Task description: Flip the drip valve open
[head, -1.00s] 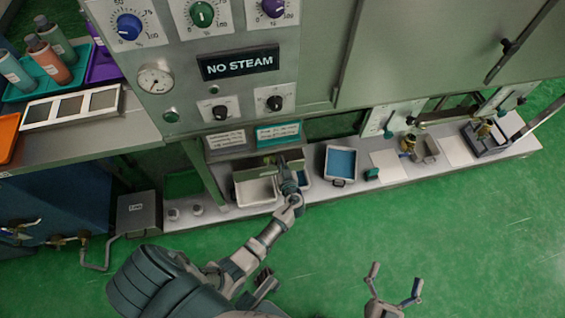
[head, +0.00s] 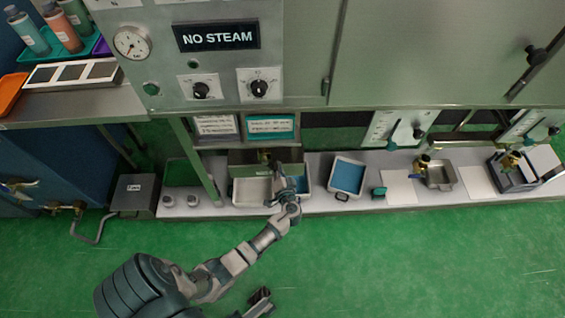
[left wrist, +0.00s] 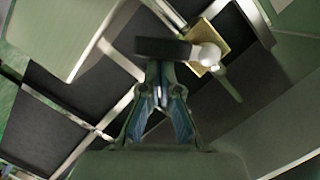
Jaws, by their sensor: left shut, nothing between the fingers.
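My left gripper (head: 279,172) reaches under the front of the machine, above the shelf trays. In the left wrist view it (left wrist: 161,85) is shut and empty, its fingertips together. The valve (head: 265,155) is a small brass-coloured spot just beyond the gripper in the head view. In the left wrist view it has a brass body (left wrist: 217,43), a pale round knob and a black bar-like handle (left wrist: 163,48) lying across, right in front of my fingertips. I cannot tell whether they touch.
A white tray (head: 240,199) stands below my left gripper. A blue-filled tray (head: 347,178) is to its right. More brass valves (head: 422,162) stand farther right along the shelf. A dark panel reads NO STEAM (head: 216,37). The green floor (head: 400,260) in front is clear.

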